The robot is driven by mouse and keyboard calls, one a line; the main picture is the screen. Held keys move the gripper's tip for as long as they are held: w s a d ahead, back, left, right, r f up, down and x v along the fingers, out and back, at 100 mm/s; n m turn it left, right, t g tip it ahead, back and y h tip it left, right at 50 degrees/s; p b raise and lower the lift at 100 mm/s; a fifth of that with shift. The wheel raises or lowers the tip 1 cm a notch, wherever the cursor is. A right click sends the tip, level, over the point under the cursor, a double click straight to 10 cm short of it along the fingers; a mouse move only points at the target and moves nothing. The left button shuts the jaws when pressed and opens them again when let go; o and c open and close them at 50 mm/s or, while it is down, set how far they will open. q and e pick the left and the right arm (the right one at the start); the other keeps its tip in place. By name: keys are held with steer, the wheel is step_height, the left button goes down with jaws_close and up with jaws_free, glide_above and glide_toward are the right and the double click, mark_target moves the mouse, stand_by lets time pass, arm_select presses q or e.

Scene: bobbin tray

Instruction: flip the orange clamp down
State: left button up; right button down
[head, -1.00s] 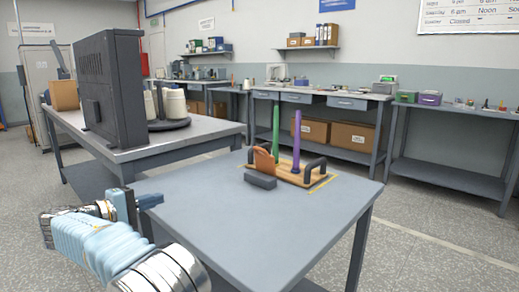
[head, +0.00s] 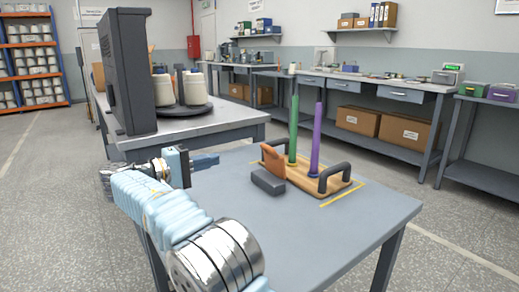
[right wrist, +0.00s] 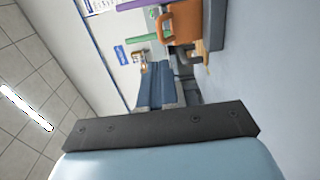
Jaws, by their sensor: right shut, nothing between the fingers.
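The orange clamp (head: 273,160) stands raised at the left end of a wooden tray (head: 300,176) on the grey table. It also shows in the right wrist view (right wrist: 183,22), ahead of the fingers and toward the upper right. The tray carries a green rod (head: 294,130), a purple rod (head: 316,140) and black handles. My right gripper (head: 212,160) is shut and empty, left of the clamp and apart from it. Its closed fingers (right wrist: 160,72) show in the right wrist view. My left gripper is not in view.
A dark grey block (head: 268,181) lies on the table in front of the clamp. Yellow lines mark the table by the tray. The front of the table (head: 320,235) is clear. A second table with a dark machine (head: 127,75) and white spools (head: 194,88) stands behind left.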

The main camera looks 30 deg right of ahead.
mark_target(264, 147)
steer(key=d, duration=0.9)
steer(key=w+d, duration=0.1)
steer(key=d, duration=0.4)
steer(key=shift+f, duration=0.2)
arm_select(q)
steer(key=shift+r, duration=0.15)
